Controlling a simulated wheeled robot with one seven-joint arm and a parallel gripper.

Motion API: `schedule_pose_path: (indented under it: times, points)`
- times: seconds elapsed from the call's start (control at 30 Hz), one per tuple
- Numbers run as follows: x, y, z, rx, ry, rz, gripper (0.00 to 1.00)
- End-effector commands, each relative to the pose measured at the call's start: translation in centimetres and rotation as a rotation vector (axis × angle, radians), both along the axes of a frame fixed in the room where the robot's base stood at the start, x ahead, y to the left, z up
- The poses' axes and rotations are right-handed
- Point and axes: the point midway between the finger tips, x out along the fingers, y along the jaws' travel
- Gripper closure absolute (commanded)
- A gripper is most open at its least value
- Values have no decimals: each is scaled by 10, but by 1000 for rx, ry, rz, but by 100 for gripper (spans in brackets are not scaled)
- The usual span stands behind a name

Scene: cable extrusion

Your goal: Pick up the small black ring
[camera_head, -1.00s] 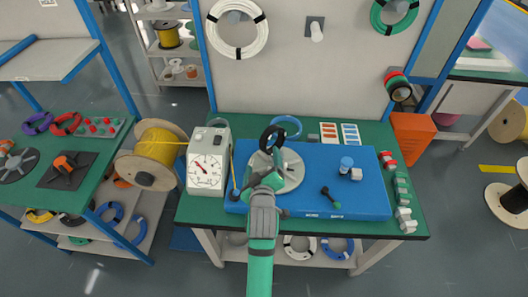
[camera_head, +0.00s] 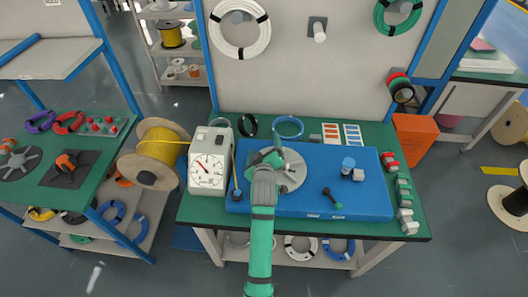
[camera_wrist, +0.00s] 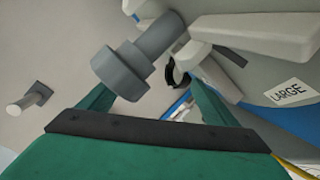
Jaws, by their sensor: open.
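The small black ring (camera_head: 241,126) stands roughly upright on the green table top, behind the blue board and just right of the dial gauge in the head view. My gripper (camera_head: 269,157) is open over the grey round disc (camera_head: 294,170), to the right of and nearer than the ring, apart from it. In the wrist view, my gripper (camera_wrist: 153,98) has its green fingers spread with nothing between them. A dark curved piece beyond the fingers (camera_wrist: 170,76) looks like the ring, partly hidden by grey parts.
The dial gauge (camera_head: 208,170) stands left of the ring. A blue ring (camera_head: 289,136) lies to its right at the back. The pegboard wall rises behind.

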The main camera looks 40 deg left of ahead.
Motion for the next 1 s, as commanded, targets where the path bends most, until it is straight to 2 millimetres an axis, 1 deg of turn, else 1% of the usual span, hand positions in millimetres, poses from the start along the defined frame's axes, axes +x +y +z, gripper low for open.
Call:
schedule_pose_path:
  times: [0.2,0.27,0.3,0.37,0.4,0.47,0.5,0.53,0.57,0.7,0.73,0.77,0.8,0.87,0.9,0.97,1.0]
  points:
    - [0,0,0,0,0,0,17]
    - [0,0,0,0,0,0,32]
    - [0,0,0,0,0,0,41]
    - [0,0,0,0,0,0,55]
    - [0,0,0,0,0,0,65]
    - [0,0,-1,0,1,1,79]
    - [0,0,-1,-1,2,1,89]
    - [0,0,-1,-1,2,1,96]
    - [0,0,-1,-1,2,1,100]
    - [0,0,-1,-1,1,0,100]
    - [0,0,-1,-1,1,0,97]
    - [0,0,-1,-1,1,0,90]
    - [0,0,-1,0,1,1,80]
    - [0,0,0,0,0,0,66]
    - [1,0,0,0,-1,-1,56]
    - [1,-1,1,0,-1,-3,42]
    - [2,-2,1,0,-2,-4,32]
